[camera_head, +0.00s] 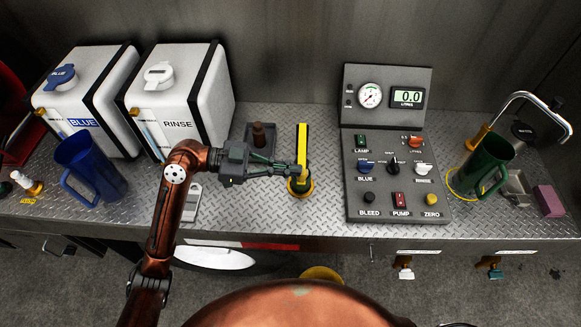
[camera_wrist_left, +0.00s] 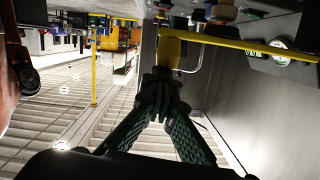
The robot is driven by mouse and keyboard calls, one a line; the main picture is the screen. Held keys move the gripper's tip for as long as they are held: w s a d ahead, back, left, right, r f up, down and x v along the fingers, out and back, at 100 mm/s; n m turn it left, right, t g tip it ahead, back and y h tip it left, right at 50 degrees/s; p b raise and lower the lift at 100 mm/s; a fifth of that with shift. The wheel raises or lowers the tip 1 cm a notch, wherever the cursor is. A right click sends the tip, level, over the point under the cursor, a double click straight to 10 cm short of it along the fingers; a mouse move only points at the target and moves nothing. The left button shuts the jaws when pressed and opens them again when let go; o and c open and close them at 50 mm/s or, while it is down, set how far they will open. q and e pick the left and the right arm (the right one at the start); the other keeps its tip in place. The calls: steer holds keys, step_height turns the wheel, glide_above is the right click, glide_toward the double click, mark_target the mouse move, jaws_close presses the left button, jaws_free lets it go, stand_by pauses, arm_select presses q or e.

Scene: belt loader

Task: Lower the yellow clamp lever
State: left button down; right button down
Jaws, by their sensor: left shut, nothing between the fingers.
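The yellow clamp lever (camera_head: 303,145) stands up from a round dark base with a yellow ring (camera_head: 300,192) on the metal counter in the head view. My left gripper (camera_head: 298,171) comes in from the left, shut and empty, with its fingertips at the lower part of the lever. I cannot tell whether they touch it. In the left wrist view the closed fingertips (camera_wrist_left: 160,78) are in front of a yellow piece (camera_wrist_left: 172,48); I cannot tell for sure that it is the lever. My right gripper is not in view.
A control panel (camera_head: 395,211) with knobs and buttons stands right of the lever. A brown peg on a dark plate (camera_head: 259,135) is behind my gripper. A blue jug (camera_head: 92,168), two white tanks (camera_head: 178,88) and a green jug (camera_head: 483,165) stand farther out.

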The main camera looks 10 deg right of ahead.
arm_select(q)
steer(key=shift+f, duration=0.25)
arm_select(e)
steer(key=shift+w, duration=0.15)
